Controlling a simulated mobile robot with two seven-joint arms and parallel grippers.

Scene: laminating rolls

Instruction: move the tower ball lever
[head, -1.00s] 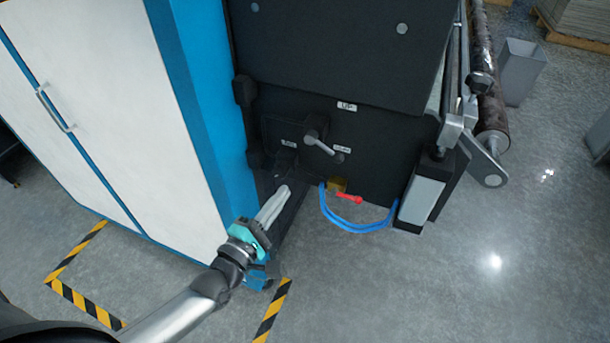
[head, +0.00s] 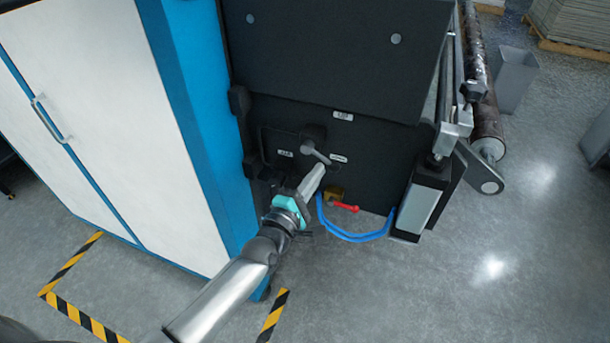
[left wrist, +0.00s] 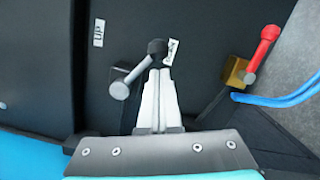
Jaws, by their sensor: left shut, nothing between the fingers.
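The ball lever (head: 317,154) is on the dark lower panel of the machine, with a grey hub and a rod pointing down and right. In the left wrist view the lever's grey hub (left wrist: 119,90) is left of the fingers, and its rod runs up and right to a black ball (left wrist: 157,46). My left gripper (head: 320,169) is shut and empty, its pale fingertips close to the ball end. It also shows in the left wrist view (left wrist: 157,73), the tips just below the ball. I cannot tell whether they touch it. My right gripper is not in view.
A red-handled valve (head: 346,208) and blue hoses (head: 357,236) are low to the right of my gripper. A white and blue cabinet (head: 100,110) stands left. A roller (head: 486,90) is at the right. Floor is open at the lower right.

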